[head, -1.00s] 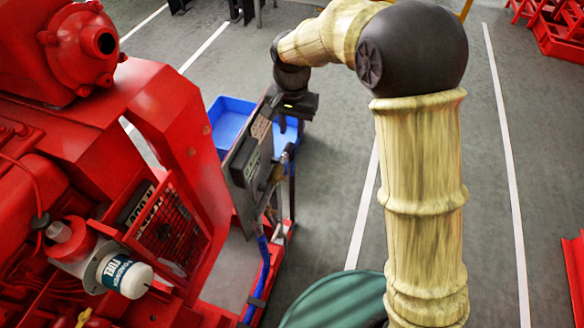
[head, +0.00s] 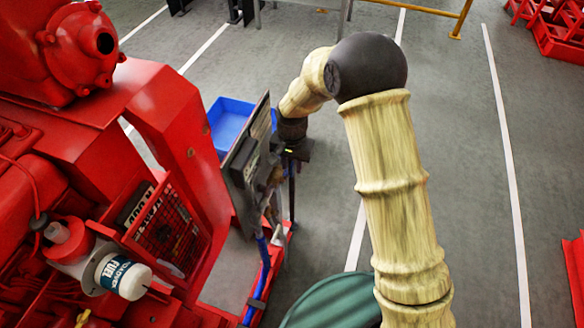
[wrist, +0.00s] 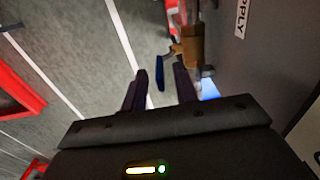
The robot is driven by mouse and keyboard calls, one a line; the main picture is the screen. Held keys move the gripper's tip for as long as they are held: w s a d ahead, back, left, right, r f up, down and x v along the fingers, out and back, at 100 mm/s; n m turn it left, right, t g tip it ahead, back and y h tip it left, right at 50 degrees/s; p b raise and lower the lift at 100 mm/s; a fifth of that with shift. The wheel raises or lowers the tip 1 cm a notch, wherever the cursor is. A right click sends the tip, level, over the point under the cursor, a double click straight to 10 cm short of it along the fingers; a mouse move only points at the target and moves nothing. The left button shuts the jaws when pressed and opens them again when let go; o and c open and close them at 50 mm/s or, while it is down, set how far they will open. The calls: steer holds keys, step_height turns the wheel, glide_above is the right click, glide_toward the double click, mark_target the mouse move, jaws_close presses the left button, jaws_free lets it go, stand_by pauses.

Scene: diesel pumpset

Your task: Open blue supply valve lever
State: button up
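The blue supply valve lever (wrist: 160,73) shows in the wrist view as a short, narrow blue bar. It lies between the two dark fingers of my gripper (wrist: 161,76), with a gap on each side. My gripper is open; whether the fingertips reach past the lever in depth I cannot tell. A brass valve body (wrist: 188,45) is just right of the lever, beside a grey panel (wrist: 255,60) with a label ending in "PPLY". In the head view my gripper (head: 292,158) is at the right side of the panel (head: 243,175); the lever is not clear there.
A red pumpset (head: 150,110) fills the left, with a white fuel filter (head: 125,277). A blue bin (head: 228,122) is behind the panel. A blue hose (head: 263,262) runs down below the panel. A green rounded object (head: 335,302) is at the bottom.

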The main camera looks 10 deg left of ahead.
steer(key=shift+f, duration=1.15)
steer(key=shift+c, duration=0.2)
jaws_close()
